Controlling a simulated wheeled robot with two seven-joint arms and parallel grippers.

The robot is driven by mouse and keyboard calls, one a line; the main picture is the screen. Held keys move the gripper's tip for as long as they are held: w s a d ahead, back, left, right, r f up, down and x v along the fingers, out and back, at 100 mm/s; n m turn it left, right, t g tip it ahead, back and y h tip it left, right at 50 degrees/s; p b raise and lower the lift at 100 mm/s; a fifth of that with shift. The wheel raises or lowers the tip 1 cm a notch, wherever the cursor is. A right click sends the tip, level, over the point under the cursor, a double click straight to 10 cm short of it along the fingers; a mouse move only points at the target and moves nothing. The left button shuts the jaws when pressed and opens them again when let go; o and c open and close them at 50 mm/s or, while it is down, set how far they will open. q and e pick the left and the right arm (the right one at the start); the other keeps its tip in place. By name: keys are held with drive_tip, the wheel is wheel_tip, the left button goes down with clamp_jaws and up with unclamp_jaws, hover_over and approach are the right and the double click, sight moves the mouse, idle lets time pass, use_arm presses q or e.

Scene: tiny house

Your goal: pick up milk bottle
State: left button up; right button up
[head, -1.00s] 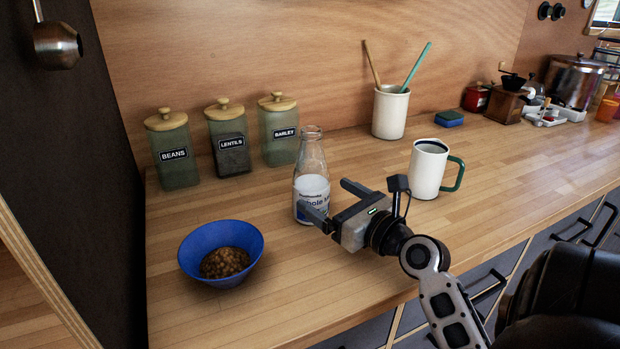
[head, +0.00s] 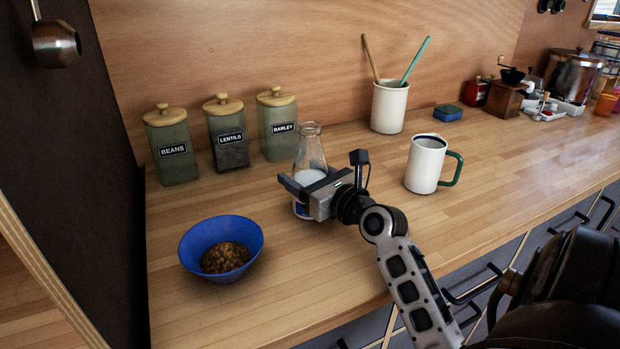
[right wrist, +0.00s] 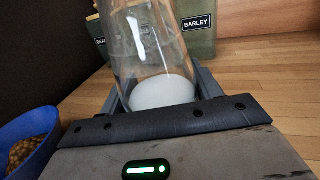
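The milk bottle (head: 311,150) is clear glass with white milk in its lower part and stands upright on the wooden counter. It also shows close up in the right wrist view (right wrist: 145,45). My right gripper (head: 303,176) is at the bottle's lower half, level with the milk, with one finger on each side of it. The fingers are open, and I see no clear grip on the glass. The gripper body hides much of the label and lower bottle. My left gripper is not in view.
A blue bowl (head: 192,248) of brown food stands left of the bottle. Jars for beans (head: 172,166), lentils (head: 228,155) and barley (head: 277,145) stand behind. A white mug (head: 424,168) with a green handle is to the right, and a utensil crock (head: 388,110) is behind it.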

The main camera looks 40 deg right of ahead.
drive_tip(key=c, duration=0.5)
drive_tip(key=shift+r, duration=0.1)
drive_tip(key=c, duration=0.4)
drive_tip(key=shift+r, duration=0.1)
